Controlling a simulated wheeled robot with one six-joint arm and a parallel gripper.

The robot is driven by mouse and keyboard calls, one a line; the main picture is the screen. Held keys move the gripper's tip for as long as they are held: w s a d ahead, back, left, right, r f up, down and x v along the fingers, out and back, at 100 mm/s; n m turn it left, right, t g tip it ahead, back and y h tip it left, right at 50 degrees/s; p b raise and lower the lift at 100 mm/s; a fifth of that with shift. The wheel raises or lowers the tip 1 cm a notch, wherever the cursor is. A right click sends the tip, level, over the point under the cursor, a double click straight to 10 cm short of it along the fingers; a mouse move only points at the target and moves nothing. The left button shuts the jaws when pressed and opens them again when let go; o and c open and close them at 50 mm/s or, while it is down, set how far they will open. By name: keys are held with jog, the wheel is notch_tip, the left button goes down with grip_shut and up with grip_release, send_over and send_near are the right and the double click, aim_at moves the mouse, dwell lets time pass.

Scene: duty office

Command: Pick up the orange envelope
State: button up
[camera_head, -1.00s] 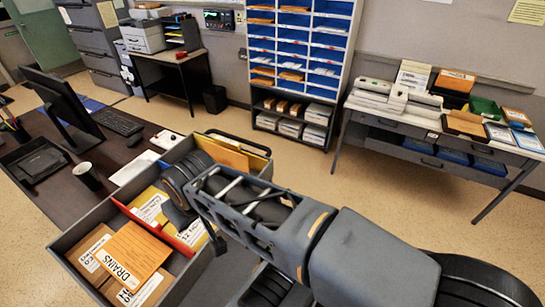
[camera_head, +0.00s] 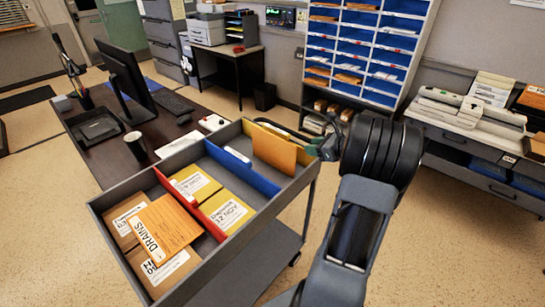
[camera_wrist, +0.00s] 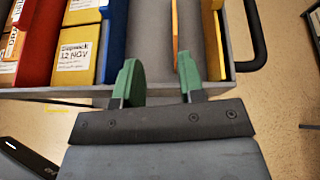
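An orange envelope (camera_head: 273,152) stands upright on edge in the right-hand compartment of a grey trolley tray (camera_head: 236,243). In the wrist view the envelope (camera_wrist: 175,30) is a thin edge-on strip. In the head view my gripper (camera_head: 325,148) is partly hidden by my wrist, beside the envelope's right edge. Another orange item, marked DRAINS (camera_head: 165,230), lies in the left compartment.
A blue divider (camera_head: 242,167) and a red divider (camera_head: 190,204) split the tray. Yellow packets (camera_head: 228,211) lie between them. A yellow panel (camera_head: 300,138) stands behind the envelope. The desk (camera_head: 85,135) adjoins on the left; open floor (camera_head: 440,240) lies right.

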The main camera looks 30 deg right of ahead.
aim_at(289, 144)
jog(key=shift+m+t, duration=0.3)
jog(key=shift+m, duration=0.4)
jog(key=shift+d+f+p+x, duration=0.15)
jog(key=shift+d+p+x, duration=0.15)
jog(key=shift+x, duration=1.9)
jog(key=shift+d+f+p+x, duration=0.15)
jog(key=shift+d+p+x, duration=0.15)
jog(key=shift+x, duration=1.9)
jog(key=shift+d+f+p+x, duration=0.15)
jog(key=shift+d+p+x, duration=0.15)
jog(key=shift+x, duration=1.85)
jog(key=shift+w, duration=0.2)
jog(key=shift+c, duration=0.4)
grip_shut()
